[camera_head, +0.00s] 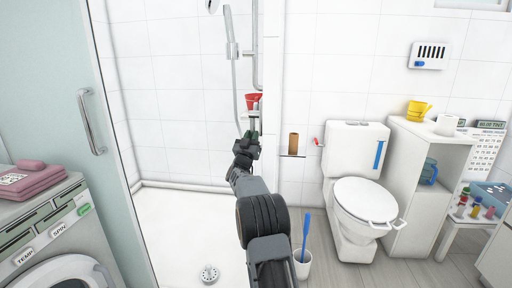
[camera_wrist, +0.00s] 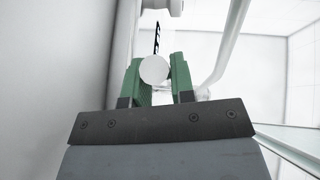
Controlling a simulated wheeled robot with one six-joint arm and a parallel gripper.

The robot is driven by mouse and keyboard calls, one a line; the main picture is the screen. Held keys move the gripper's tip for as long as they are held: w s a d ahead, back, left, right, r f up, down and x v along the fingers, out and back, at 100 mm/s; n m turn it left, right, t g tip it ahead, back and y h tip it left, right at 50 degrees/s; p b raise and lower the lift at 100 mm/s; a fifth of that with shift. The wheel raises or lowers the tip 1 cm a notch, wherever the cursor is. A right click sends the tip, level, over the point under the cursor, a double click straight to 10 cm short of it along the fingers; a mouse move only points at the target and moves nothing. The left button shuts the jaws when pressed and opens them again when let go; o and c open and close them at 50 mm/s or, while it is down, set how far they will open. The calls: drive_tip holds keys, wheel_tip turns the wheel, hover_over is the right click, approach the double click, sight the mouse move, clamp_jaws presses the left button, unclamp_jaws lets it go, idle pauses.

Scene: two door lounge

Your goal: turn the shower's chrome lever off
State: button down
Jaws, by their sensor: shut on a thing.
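My gripper (camera_head: 250,140) is raised in the shower, close to the pipework on the back wall. In the wrist view its green fingers (camera_wrist: 158,82) are closed on a pale round end, which I take to be the shower's chrome lever (camera_wrist: 154,69). The lever's length and its angle are mostly hidden behind that round end and the fingers. In the head view the fingers hide most of the lever, below a red fitting (camera_head: 254,101).
A glass door (camera_head: 50,80) with a handle (camera_head: 91,122) stands open at left. A small shelf with a brown bottle (camera_head: 293,143) and a toilet (camera_head: 358,190) are at right.

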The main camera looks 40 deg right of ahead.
drive_tip(key=shift+w+d+h+b, duration=0.2)
drive_tip(key=shift+h+b, duration=0.1)
drive_tip(key=shift+b, duration=0.2)
drive_tip(key=shift+a+r, duration=0.1)
drive_tip(key=c, duration=1.2)
unclamp_jaws()
drive_tip(key=shift+c, duration=0.2)
drive_tip(key=shift+s+f, duration=0.1)
drive_tip(key=shift+f, duration=0.15)
drive_tip(key=v, duration=1.3)
drive_tip(key=shift+a+f+p, duration=0.15)
drive_tip(key=shift+f+p, duration=0.05)
drive_tip(key=shift+p, duration=0.15)
